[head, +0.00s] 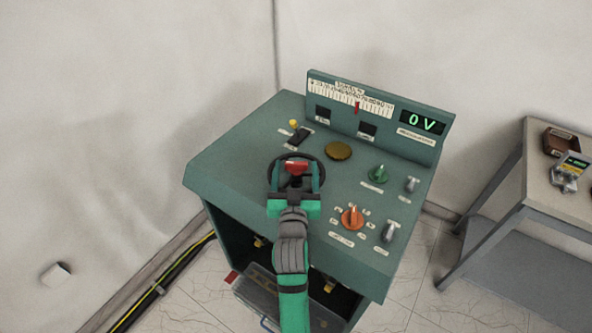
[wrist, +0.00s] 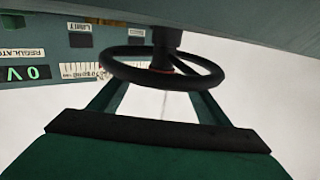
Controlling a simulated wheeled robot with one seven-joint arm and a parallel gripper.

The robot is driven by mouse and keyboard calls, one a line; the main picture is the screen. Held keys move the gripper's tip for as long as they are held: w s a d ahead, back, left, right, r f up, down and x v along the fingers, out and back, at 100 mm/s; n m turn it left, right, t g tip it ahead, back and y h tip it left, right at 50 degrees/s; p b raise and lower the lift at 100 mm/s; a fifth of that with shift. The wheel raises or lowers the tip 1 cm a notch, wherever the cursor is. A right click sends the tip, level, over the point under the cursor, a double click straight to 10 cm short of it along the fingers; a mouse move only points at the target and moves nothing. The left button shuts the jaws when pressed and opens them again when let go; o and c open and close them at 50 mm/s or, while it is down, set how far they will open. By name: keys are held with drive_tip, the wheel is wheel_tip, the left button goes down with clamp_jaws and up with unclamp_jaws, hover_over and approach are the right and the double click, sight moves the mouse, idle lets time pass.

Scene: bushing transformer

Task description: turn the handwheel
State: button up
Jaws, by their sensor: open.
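The black handwheel (head: 312,157) sits on the sloping top of the green control desk (head: 240,150), partly hidden behind my gripper in the head view. In the wrist view the handwheel (wrist: 115,72) fills the upper middle, with its dark hub and shaft above it. My gripper (head: 296,171) is open over the wheel, with one green finger toward each side of the rim. In the wrist view, both fingers of my gripper (wrist: 162,90) reach up to the rim and pass partly behind it. I cannot tell whether they touch it. The green display (head: 424,121) reads 0 V.
The desk top also carries an orange knob (head: 352,217), a green knob (head: 379,174), a brown round disc (head: 338,151) and a black switch (head: 299,135). A scale with a red pointer (head: 357,107) is on the back panel. A grey table (head: 540,205) stands at right.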

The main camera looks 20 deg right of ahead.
drive_tip(key=v, duration=1)
drive_tip(key=shift+s+a, duration=0.15)
drive_tip(key=shift+s, duration=0.25)
